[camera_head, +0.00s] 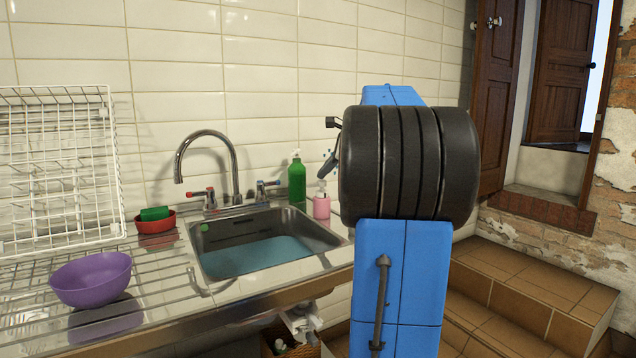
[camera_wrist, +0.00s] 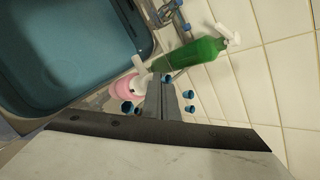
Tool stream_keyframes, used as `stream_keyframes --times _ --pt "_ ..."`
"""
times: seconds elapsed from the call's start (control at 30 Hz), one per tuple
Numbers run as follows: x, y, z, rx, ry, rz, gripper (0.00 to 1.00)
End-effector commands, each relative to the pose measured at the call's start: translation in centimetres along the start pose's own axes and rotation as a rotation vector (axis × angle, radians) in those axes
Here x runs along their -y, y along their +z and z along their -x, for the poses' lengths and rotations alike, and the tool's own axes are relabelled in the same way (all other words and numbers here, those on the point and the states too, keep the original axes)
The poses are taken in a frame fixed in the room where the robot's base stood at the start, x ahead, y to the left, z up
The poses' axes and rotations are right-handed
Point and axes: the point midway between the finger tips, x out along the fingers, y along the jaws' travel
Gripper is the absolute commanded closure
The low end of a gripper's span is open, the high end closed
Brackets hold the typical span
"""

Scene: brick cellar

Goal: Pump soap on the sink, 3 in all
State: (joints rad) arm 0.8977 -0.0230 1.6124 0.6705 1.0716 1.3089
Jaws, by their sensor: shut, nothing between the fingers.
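A pink soap dispenser (camera_head: 322,207) with a white pump top stands at the back right corner of the sink (camera_head: 327,239). A taller green pump bottle (camera_head: 297,182) stands upright just left of it. My gripper (camera_head: 327,169) is shut and empty, pointing down just above the pink dispenser. In the wrist view, my fingertips (camera_wrist: 163,88) overlap the view beside the pink dispenser (camera_wrist: 127,89) and its white pump; I cannot tell whether they touch. The green bottle (camera_wrist: 200,54) shows farther off, and the basin (camera_wrist: 60,60) fills the upper left.
Blue water (camera_head: 262,256) lies in the basin. A curved tap (camera_head: 211,136) rises behind it. On the left are a red dish (camera_head: 157,224) with a green sponge (camera_head: 154,213), a purple bowl (camera_head: 92,280) and a white rack (camera_head: 60,165). The tiled wall stands close behind the bottles.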

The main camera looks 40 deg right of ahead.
Motion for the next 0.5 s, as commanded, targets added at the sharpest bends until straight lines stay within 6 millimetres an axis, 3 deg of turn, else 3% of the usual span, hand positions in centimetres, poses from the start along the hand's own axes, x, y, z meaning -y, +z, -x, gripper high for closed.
stream_keyframes --times 0.5 --pt "-0.42 -0.41 -0.55 0.000 0.001 -0.001 1.00"
